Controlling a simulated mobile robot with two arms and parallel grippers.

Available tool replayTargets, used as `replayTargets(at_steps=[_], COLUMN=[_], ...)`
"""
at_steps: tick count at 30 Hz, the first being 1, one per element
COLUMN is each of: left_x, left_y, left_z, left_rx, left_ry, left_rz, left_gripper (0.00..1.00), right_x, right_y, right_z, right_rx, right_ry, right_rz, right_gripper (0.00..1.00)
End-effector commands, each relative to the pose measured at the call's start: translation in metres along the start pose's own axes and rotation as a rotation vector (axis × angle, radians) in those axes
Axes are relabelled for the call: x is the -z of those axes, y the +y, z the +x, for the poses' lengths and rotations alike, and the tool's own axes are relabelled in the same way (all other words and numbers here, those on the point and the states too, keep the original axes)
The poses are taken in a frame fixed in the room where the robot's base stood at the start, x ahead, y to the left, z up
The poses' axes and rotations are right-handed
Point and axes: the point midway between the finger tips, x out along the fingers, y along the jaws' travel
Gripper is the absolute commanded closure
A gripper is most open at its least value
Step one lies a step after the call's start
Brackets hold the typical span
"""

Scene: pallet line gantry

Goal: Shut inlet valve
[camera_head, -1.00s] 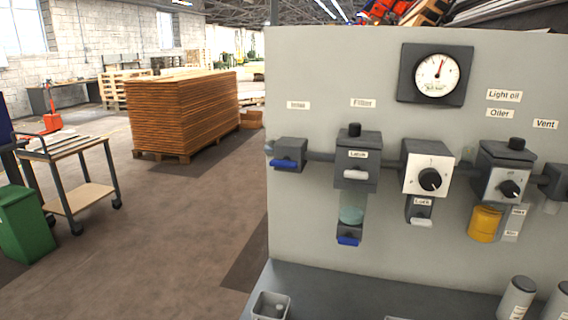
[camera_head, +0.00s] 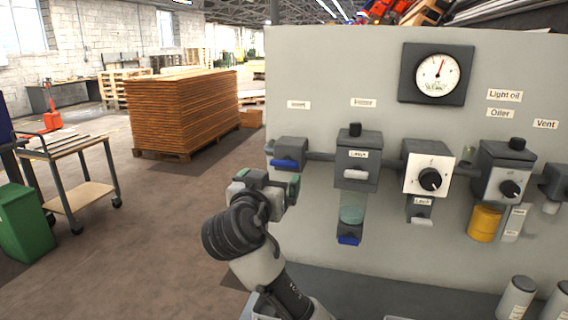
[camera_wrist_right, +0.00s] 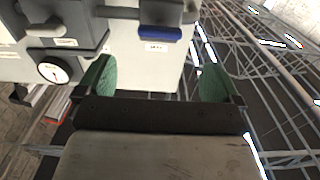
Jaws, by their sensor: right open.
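The inlet valve (camera_head: 291,149) is a grey block at the left end of the pipe run on the panel, under a small label. Its blue lever (camera_head: 284,164) lies crosswise along the block's lower front, and it also shows at the top of the right wrist view (camera_wrist_right: 160,33). My right gripper (camera_head: 284,183) is just below the valve, apart from the lever. In the right wrist view its green pads (camera_wrist_right: 157,82) stand wide apart with nothing between them. My left gripper is out of view.
The filter (camera_head: 357,160), with a clear bowl and a second blue lever (camera_head: 348,241), is close to the right of my gripper. A regulator knob (camera_head: 430,180), oiler (camera_head: 507,165) and gauge (camera_head: 437,75) are further right.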

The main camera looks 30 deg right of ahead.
Motion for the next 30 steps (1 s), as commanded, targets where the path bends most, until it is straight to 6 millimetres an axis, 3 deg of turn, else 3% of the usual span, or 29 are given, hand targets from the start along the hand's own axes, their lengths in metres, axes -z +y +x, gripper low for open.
replayTargets(at_steps=[9, 15, 28, 30], left_x=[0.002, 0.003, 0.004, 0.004], left_y=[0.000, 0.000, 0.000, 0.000], left_z=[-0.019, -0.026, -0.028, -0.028], left_rx=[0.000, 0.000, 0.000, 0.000], left_ry=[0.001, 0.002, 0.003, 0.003], left_rz=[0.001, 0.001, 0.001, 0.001], left_gripper=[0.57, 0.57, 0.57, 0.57], right_x=[0.003, 0.001, -0.001, -0.001], right_y=[0.001, 0.001, 0.000, 0.000], right_z=[0.059, 0.088, 0.100, 0.100], right_rx=[-0.003, -0.001, 0.002, 0.002], right_ry=[-0.001, -0.002, -0.003, -0.003], right_rz=[-0.005, -0.004, -0.001, -0.001], right_gripper=[0.04, 0.04, 0.04, 0.12])
